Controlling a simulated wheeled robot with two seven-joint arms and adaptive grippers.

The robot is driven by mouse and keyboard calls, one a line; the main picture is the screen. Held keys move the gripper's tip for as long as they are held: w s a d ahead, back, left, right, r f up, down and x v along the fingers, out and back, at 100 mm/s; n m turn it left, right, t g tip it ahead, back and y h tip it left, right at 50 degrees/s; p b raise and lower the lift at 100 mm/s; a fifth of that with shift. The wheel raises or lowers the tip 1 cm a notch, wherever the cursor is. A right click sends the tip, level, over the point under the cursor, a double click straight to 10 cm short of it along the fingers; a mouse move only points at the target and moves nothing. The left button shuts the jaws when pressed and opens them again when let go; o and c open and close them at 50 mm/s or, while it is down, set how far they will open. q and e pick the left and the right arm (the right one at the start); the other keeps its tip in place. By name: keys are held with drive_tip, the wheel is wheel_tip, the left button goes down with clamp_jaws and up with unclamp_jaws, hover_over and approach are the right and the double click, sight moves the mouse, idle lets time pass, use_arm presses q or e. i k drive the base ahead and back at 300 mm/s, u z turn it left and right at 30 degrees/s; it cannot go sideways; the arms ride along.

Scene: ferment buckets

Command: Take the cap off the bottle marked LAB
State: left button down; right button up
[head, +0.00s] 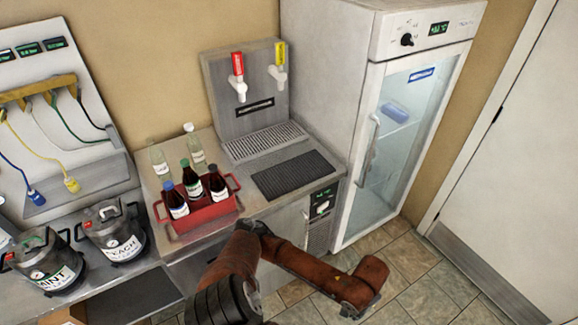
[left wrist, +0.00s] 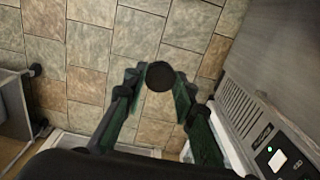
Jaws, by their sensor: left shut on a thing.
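Three dark bottles with white labels (head: 178,205) stand in a red crate (head: 195,222) on the counter. Their caps look blue, green and black. Two clear bottles (head: 158,160) (head: 194,145) stand behind the crate. I cannot read LAB on any label. In the left wrist view, my left gripper (left wrist: 159,82) is shut on a small dark round thing (left wrist: 160,77), held over the floor. I cannot tell if it is a cap or the top of something longer. In the head view my arm shows, but its fingers do not. My right gripper is not in view.
A tap tower (head: 245,90) and a drip mat (head: 290,174) are on the counter, right of the crate. A glass-door fridge (head: 395,140) stands further right. Two kegs (head: 45,262) (head: 113,232) stand at left. The tiled floor (head: 430,275) at lower right is clear.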

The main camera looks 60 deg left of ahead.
sight(157, 155)
drive_tip(key=u, duration=0.75)
drive_tip(key=i, duration=0.85)
drive_tip(key=u, duration=0.95)
